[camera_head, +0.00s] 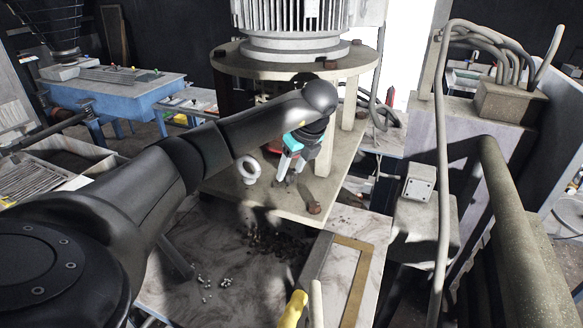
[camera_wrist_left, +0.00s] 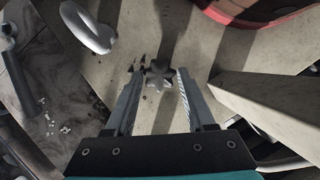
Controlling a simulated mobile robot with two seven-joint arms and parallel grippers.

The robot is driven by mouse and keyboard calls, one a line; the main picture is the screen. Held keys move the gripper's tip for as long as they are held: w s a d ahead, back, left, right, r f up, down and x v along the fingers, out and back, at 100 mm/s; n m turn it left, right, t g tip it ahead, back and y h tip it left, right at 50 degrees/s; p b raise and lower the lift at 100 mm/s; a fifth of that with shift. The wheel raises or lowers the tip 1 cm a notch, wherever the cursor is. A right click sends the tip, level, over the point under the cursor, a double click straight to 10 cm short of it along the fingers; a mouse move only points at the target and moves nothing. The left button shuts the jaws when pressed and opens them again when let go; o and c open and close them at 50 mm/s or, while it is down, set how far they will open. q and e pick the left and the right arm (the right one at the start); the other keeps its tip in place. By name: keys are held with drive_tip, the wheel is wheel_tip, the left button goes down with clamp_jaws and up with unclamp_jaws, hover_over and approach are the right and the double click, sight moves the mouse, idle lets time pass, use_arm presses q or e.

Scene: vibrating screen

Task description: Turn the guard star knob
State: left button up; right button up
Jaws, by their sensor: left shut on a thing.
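The dark star knob (camera_wrist_left: 160,76) sits over the beige plate, between the fingertips of my left gripper (camera_wrist_left: 161,82) in the left wrist view. The two fingers reach it from either side, and the gripper is shut on it. In the head view my left arm comes in from the left, and the left gripper (camera_head: 286,170) points down at the plate below the motor. There the fingers and arm mostly hide the knob. My right gripper is not in view.
A pale ring (camera_head: 258,173) stands close left of the gripper; it also shows in the wrist view (camera_wrist_left: 101,41). A beige post (camera_head: 326,152) stands close on the right, and a red curved part (camera_wrist_left: 265,14) lies behind. Dark granules (camera_head: 265,243) lie on the surface in front.

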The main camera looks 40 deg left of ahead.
use_arm(q)
clamp_jaws()
